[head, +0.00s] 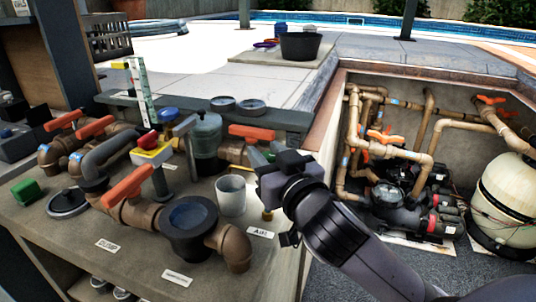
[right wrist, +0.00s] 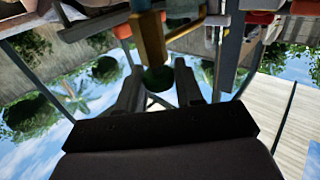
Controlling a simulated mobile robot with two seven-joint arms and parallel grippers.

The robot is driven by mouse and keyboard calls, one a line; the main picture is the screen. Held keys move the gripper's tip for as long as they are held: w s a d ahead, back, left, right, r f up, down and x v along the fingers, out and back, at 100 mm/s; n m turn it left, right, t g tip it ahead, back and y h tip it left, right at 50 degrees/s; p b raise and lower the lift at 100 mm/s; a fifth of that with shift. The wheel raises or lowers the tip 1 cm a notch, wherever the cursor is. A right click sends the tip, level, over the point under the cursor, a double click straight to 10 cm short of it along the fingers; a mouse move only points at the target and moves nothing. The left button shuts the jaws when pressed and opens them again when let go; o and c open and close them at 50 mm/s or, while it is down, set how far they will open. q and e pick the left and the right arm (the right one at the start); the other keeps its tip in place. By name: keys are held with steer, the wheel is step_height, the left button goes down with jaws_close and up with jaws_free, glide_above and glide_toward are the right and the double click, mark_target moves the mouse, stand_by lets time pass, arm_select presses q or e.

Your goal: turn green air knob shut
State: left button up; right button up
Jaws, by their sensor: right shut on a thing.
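The green air knob (right wrist: 157,79) shows in the right wrist view as a dark green cap at the end of a brass fitting (right wrist: 150,38). My right gripper (right wrist: 159,88) has one finger on each side of the knob and is shut on it. In the head view my right gripper (head: 262,156) is above the AIR label (head: 260,232), beside an orange-handled valve. There the knob is hidden by the gripper, and only a bit of brass (head: 267,214) shows below it. My left gripper is not in view.
Left of my right gripper stand a grey cup (head: 230,196), a dark round pipe fitting (head: 188,226) and a grey-green canister (head: 205,140). Orange valve handles (head: 131,185) stick up over the bench. At right is a sunken pit with pipes (head: 350,140), pumps and a cream tank (head: 508,200).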

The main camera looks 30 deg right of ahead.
mark_target(271, 158)
steer(key=shift+r, duration=0.1)
steer(key=o, duration=0.9)
steer(key=shift+s, duration=0.1)
steer(key=shift+s, duration=0.35)
steer(key=shift+s+a+p, duration=0.15)
steer(key=shift+s+p, duration=1.4)
steer(key=shift+s+a+p, duration=0.1)
steer(key=shift+s+p, duration=1.45)
